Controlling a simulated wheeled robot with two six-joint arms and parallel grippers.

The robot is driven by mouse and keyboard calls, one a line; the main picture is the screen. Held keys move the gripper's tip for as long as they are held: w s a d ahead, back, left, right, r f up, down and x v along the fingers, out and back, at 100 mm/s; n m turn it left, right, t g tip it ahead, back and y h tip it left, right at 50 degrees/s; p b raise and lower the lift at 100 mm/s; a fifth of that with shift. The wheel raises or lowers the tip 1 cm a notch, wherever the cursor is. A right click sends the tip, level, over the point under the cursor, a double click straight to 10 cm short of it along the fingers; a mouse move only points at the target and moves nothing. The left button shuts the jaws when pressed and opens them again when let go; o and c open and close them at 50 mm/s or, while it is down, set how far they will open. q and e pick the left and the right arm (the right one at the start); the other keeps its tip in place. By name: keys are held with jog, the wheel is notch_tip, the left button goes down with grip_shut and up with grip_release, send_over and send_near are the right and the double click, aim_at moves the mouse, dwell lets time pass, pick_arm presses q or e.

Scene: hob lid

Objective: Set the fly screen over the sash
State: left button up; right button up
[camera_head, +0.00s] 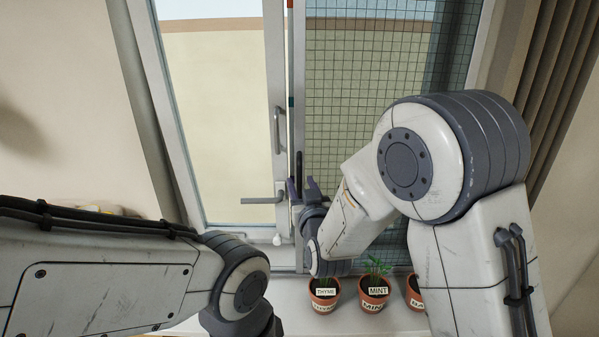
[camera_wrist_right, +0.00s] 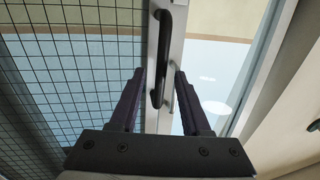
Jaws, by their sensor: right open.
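The fly screen (camera_head: 365,95), a dark grid mesh, stands on the right side of the window; it also shows in the wrist view (camera_wrist_right: 75,60). The glazed sash (camera_head: 215,110) is to its left, with an upright grey pull handle (camera_head: 277,130) and a lever handle (camera_head: 262,200). My right gripper (camera_head: 300,187) is open at the upright frames where sash and screen meet. In the wrist view, its two fingers (camera_wrist_right: 159,74) stand either side of a dark bar handle (camera_wrist_right: 157,60). I cannot tell whether they touch it. My left gripper is out of view.
Potted herbs stand on the sill below the screen: thyme (camera_head: 323,295), mint (camera_head: 374,293) and a third pot (camera_head: 414,292) partly hidden by my right arm. Brown curtain folds (camera_head: 560,70) hang at the right. The wall (camera_head: 60,90) at the left is bare.

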jog(key=shift+w+a+p, duration=0.25)
jog(key=shift+w+p, duration=0.1)
jog(key=shift+w, duration=0.7)
grip_shut()
dwell(0.7)
